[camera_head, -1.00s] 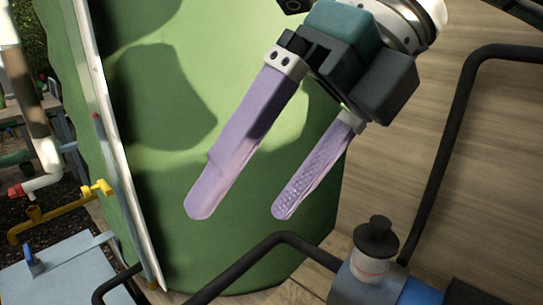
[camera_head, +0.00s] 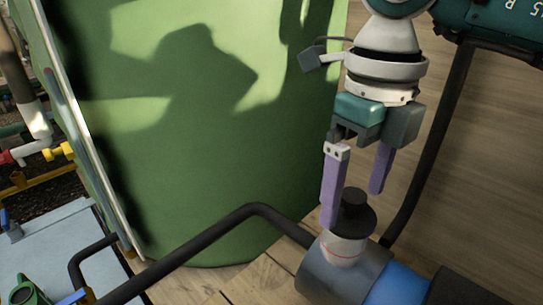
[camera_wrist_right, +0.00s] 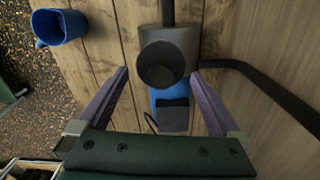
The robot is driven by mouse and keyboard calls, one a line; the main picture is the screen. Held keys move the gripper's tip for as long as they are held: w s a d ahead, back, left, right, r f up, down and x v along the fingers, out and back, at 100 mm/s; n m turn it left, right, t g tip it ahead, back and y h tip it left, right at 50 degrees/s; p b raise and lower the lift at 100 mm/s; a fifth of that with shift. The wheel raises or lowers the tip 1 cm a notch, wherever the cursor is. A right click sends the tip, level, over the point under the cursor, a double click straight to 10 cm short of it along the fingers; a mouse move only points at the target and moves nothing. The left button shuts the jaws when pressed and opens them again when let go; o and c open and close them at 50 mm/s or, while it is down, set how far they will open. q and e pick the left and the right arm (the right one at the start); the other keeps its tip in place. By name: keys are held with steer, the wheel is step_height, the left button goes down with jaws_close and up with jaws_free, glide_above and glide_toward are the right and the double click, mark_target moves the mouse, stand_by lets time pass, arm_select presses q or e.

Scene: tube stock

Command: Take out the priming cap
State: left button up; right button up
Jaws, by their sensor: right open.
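The priming cap (camera_head: 354,212) is black, with a round knob on a wider disc. It sits upright on a pale neck with a red line (camera_head: 343,248), on top of the grey pump body (camera_head: 318,270). My right gripper (camera_head: 352,207) is open and empty, with lilac fingers pointing down. One finger is at the cap's left side; the other tip is up and right of it. In the right wrist view the cap (camera_wrist_right: 160,70) shows from above, between the open fingertips (camera_wrist_right: 160,73). I cannot tell whether a finger touches it. My left gripper is out of view.
A black pipe (camera_head: 200,242) runs left from the pump, and another (camera_head: 430,150) rises at its right. A large green tank (camera_head: 200,190) stands behind. The pump has a blue section (camera_head: 400,285). A blue mug (camera_wrist_right: 62,28) shows in the right wrist view.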

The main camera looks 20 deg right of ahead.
steer(key=shift+f, duration=0.8)
steer(key=c, duration=1.1)
steer(key=shift+r, duration=0.1)
steer(key=shift+c, duration=0.2)
